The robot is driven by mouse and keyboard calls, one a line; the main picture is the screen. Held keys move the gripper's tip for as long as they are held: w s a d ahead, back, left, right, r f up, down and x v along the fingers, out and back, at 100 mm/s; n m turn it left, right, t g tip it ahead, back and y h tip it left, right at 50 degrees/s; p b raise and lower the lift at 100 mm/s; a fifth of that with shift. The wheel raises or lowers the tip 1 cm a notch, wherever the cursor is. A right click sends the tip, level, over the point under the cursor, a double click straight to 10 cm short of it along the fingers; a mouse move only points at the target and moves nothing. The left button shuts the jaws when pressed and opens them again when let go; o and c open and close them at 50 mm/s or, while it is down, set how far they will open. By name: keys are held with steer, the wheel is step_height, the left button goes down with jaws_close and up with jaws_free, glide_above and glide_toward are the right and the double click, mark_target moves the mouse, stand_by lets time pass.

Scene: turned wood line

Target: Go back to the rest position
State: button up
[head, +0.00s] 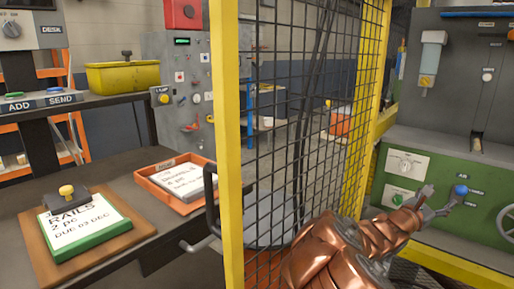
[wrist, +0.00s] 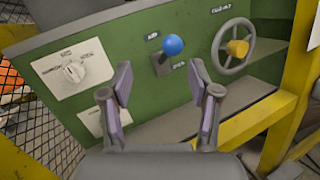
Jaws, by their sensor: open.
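My gripper (head: 437,202) is at the right of the head view, at the end of my copper-coloured arm, in front of the green machine panel (head: 440,150). In the wrist view my gripper (wrist: 163,98) is open, with its two fingers apart and nothing between them. A blue ball-topped lever (wrist: 173,46) stands on the panel beyond the fingertips, and in the picture it lies between them. The blue knob also shows in the head view (head: 461,190), close to the fingers. I cannot tell whether the fingers touch it.
A yellow-framed mesh guard (head: 229,120) stands left of my arm. A handwheel (wrist: 236,48) with a yellow hub and a white dial plate (wrist: 73,70) flank the lever.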

steer(key=s+d+m+g+y, duration=0.1)
steer(key=s+m+g+y, duration=0.1)
steer(key=s+m+g, duration=1.6)
steer(key=s+a+f+m+t+y, duration=0.1)
steer(key=s+a+f+t+y, duration=0.25)
steer(key=s, duration=0.25)
steer(key=s+a+f+t+y, duration=0.3)
steer(key=s+a+f, duration=0.1)
steer(key=s, duration=0.3)
steer(key=s+a+f+m+y, duration=0.1)
steer(key=s+a+f+y, duration=0.2)
steer(key=a, duration=0.5)
steer(key=s+a+f+y, duration=0.2)
steer(key=s+a+y, duration=0.1)
steer(key=a, duration=0.5)
steer(key=s+a+f+m+y, duration=0.1)
steer(key=s+a+f+y, duration=0.2)
steer(key=a, duration=0.5)
steer(key=s+p+v, duration=0.2)
steer(key=p+v, duration=0.8)
steer(key=v, duration=0.1)
steer(key=s+r+p+v, duration=0.1)
steer(key=s+p+v, duration=0.2)
steer(key=p+v, duration=0.7)
steer(key=shift+s+r+t, duration=0.2)
steer(key=shift+r+t, duration=0.25)
steer(key=shift+r, duration=0.05)
steer(key=shift+a+y, duration=0.15)
steer(key=shift+y, duration=0.1)
